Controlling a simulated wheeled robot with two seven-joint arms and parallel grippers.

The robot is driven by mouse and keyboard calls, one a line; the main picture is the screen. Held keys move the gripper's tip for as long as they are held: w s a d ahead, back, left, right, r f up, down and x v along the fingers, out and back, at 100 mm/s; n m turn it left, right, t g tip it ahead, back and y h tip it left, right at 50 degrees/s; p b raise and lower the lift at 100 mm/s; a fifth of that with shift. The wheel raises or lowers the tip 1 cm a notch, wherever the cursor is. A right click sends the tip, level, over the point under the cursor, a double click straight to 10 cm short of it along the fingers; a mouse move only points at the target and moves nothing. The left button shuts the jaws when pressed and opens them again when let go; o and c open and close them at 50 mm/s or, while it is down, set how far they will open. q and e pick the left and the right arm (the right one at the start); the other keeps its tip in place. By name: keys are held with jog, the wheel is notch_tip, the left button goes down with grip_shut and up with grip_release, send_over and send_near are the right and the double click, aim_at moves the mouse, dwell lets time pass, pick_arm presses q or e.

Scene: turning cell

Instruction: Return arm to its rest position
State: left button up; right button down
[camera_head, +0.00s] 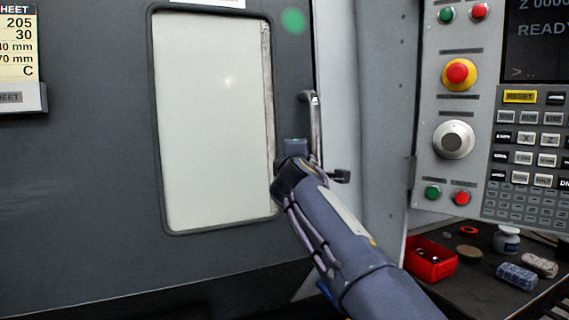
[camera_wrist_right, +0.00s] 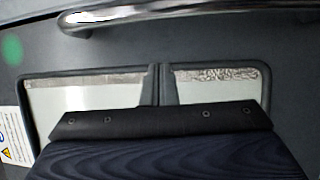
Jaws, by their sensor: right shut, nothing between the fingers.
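My right arm reaches up from the lower right in the head view. My right gripper (camera_head: 296,150) is at the right edge of the machine door, just left of and below the upright door handle (camera_head: 314,115). It is shut with nothing held; its fingertips are hard to make out. In the right wrist view the handle (camera_wrist_right: 190,12) is a shiny bar across the top, apart from the dark gripper body at the bottom. The grey door (camera_head: 90,190) has a pale window (camera_head: 212,120). My left gripper is not in view.
A control panel (camera_head: 478,70) with buttons, a red stop knob (camera_head: 457,73) and keypad stands at the right. Below it, a dark bench holds a red bin (camera_head: 430,262), a jar (camera_head: 507,240) and rolled cloths (camera_head: 517,276). A setup sheet (camera_head: 18,45) hangs at the left.

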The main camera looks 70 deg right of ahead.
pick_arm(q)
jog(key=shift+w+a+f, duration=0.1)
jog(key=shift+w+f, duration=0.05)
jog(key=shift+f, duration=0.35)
pick_arm(e)
jog(key=v, duration=0.5)
jog(key=shift+w+a+r, duration=0.1)
jog(key=shift+w+a, duration=0.05)
jog(key=shift+w, duration=0.25)
